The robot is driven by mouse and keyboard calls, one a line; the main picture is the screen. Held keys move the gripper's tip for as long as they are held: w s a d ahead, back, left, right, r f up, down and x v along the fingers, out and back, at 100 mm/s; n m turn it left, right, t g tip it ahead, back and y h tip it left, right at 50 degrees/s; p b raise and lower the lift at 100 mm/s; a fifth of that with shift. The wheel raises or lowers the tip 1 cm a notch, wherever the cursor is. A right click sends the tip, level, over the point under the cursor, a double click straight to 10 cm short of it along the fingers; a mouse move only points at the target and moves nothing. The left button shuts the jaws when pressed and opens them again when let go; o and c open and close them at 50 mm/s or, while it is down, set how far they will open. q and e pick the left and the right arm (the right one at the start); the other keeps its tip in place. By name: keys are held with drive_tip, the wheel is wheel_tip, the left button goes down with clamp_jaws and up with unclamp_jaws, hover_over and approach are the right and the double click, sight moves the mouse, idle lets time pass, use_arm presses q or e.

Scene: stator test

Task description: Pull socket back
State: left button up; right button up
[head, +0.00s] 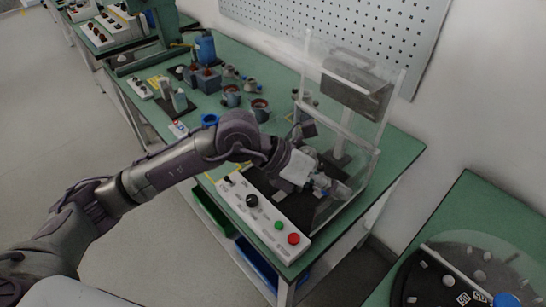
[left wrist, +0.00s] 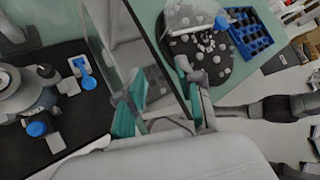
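My left gripper (head: 322,184) reaches into the clear-walled test station (head: 352,138) in the head view. In the left wrist view its two teal-padded fingers (left wrist: 162,108) are apart, with no object clearly held between them. A small white fitting with a blue lever (left wrist: 88,82), possibly the socket, stands on the black base (left wrist: 85,135), left of the fingers and apart from them. Beside it is a grey metal fixture (left wrist: 28,95) with a blue knob. In the head view the gripper and wrist hide most of the fixture. My right gripper does not show.
A control box (head: 262,212) with green and red buttons stands at the station's front. Several stators and a blue bottle (head: 205,48) are on the green table behind my arm. Another green table with a round dark tray (head: 412,277) is at right. The clear panel lies close to my fingers.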

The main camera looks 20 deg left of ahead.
use_arm(q)
drive_tip(key=w+a+f+t+y, duration=0.1)
drive_tip(key=w+a+y, duration=0.25)
drive_tip(key=a, duration=0.25)
drive_tip(key=w+a+f+t+y, duration=0.1)
drive_tip(key=w+a+f+y, duration=0.2)
drive_tip(key=a, duration=0.4)
drive_tip(key=shift+n+y, duration=0.3)
drive_tip(key=shift+y, duration=0.45)
drive_tip(key=b+x, duration=0.1)
drive_tip(key=x, duration=0.1)
drive_tip(key=w+b+x, duration=0.1)
drive_tip(key=x, duration=0.1)
drive_tip(key=shift+f+b, duration=0.2)
drive_tip(key=shift+b, duration=0.2)
drive_tip(key=shift+f, duration=0.1)
drive_tip(key=shift+b+x, duration=2.5)
drive_tip(key=shift+b, duration=1.85)
drive_tip(key=shift+w, duration=0.15)
drive_tip(key=c, duration=0.5)
drive_tip(key=shift+c, duration=0.2)
